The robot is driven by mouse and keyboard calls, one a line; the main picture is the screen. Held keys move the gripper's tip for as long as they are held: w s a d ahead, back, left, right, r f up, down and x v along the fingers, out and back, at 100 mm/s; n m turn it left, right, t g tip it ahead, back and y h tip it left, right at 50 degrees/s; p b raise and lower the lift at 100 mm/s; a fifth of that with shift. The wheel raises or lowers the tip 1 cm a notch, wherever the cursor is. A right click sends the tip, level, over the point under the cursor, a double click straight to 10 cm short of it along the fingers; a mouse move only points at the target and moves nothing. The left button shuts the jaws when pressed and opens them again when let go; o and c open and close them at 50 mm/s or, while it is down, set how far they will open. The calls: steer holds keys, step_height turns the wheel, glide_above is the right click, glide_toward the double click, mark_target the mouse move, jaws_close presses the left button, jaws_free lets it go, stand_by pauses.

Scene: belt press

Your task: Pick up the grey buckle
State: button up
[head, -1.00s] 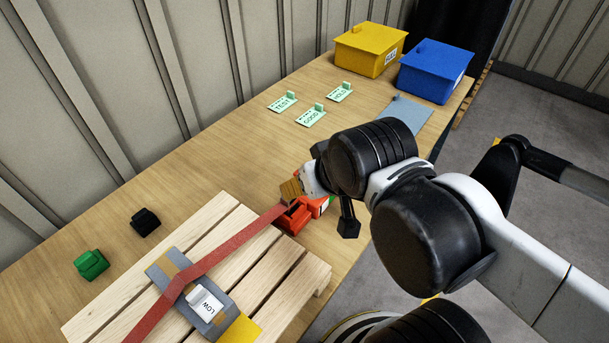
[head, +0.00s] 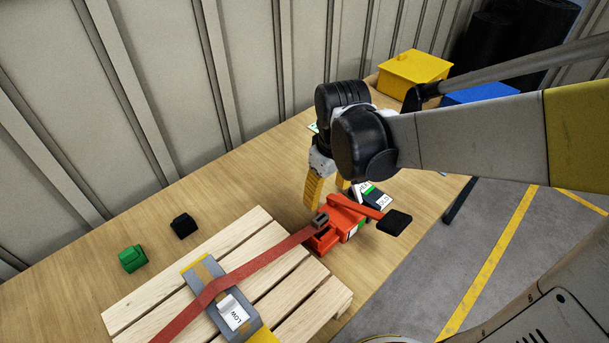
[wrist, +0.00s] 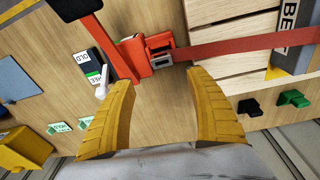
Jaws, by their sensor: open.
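The grey buckle (head: 320,219) is a small frame at the end of the red strap (head: 265,252), at the mouth of the red press (head: 340,222). In the wrist view the buckle (wrist: 160,58) lies against the press body, at the strap's end. My gripper (head: 326,198) is open, its yellow fingers pointing down just behind the buckle in the head view. In the wrist view my gripper (wrist: 160,85) has its two fingers spread wide with nothing between them, and the buckle shows beyond the gap. The far finger is partly hidden in the head view.
The press's red lever ends in a black knob (head: 394,222) sticking out to the right. A green block (head: 133,259) and a black block (head: 184,226) stand on the bare table at left.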

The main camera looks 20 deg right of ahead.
mark_target(322, 218)
steer(key=shift+w+f+n+g+p, duration=0.25)
steer(key=shift+w+f+g, duration=0.1)
steer(key=shift+f, duration=0.2)
steer(key=shift+w+f+n+g+p, duration=0.25)
steer(key=shift+w+f+g, duration=0.1)
steer(key=shift+f, duration=0.15)
step_height(322, 218, down, 11)
steer(key=b, duration=0.4)
steer(key=shift+s+a+r, duration=0.1)
steer(key=shift+s+a, duration=0.05)
jaws_close()
